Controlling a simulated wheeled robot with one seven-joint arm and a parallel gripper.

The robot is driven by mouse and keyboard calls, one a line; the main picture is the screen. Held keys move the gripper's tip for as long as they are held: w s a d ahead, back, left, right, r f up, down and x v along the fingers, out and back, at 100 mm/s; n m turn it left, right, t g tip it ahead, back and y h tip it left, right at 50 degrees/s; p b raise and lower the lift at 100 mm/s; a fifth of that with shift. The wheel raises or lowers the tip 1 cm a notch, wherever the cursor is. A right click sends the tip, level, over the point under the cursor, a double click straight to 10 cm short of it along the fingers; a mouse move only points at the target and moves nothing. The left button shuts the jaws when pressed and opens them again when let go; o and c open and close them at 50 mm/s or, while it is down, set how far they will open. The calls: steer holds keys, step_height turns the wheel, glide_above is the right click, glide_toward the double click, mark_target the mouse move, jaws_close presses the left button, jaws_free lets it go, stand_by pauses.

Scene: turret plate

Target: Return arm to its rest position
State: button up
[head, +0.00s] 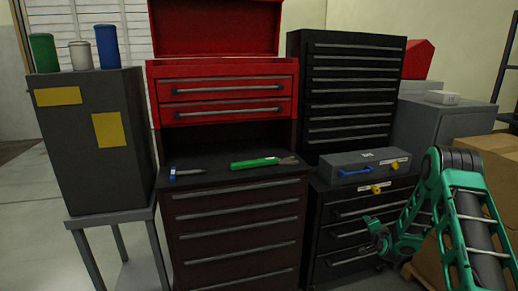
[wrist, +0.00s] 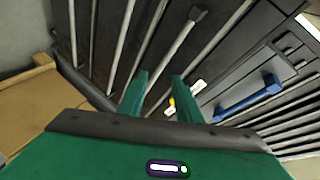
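My green arm is folded at the right of the head view, its elbow raised. My gripper (head: 372,231) is low in front of the short black drawer cabinet (head: 337,221). In the wrist view my gripper (wrist: 160,78) shows two green fingers standing apart with a clear gap and nothing held between them. Dark drawer fronts with long handles show beyond the fingers. I cannot tell the exact distance from the fingertips to the drawers.
A grey case (head: 345,171) with a blue handle (wrist: 248,94) sits on the short cabinet. A cardboard box (head: 495,158) stands behind my arm at right. A red-and-black tool chest (head: 225,88) holds a green-handled tool (head: 254,162). Open floor (head: 30,225) is at left.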

steer(key=s+r+n+g, duration=0.6)
steer(key=s+r+g, duration=0.2)
steer(key=s+r, duration=1.5)
steer(key=s+a+r+g, duration=0.1)
steer(key=s+a+g, duration=0.1)
steer(key=s, duration=1)
steer(key=s+a+r+n+g+y, duration=0.1)
steer(key=s+a+g, duration=0.1)
steer(key=s, duration=1.1)
steer(key=s+a+r+n+g+y, duration=0.1)
steer(key=s+a, duration=0.3)
steer(key=s, duration=0.9)
steer(key=shift+r+g, duration=0.55)
steer(key=shift+g, duration=0.05)
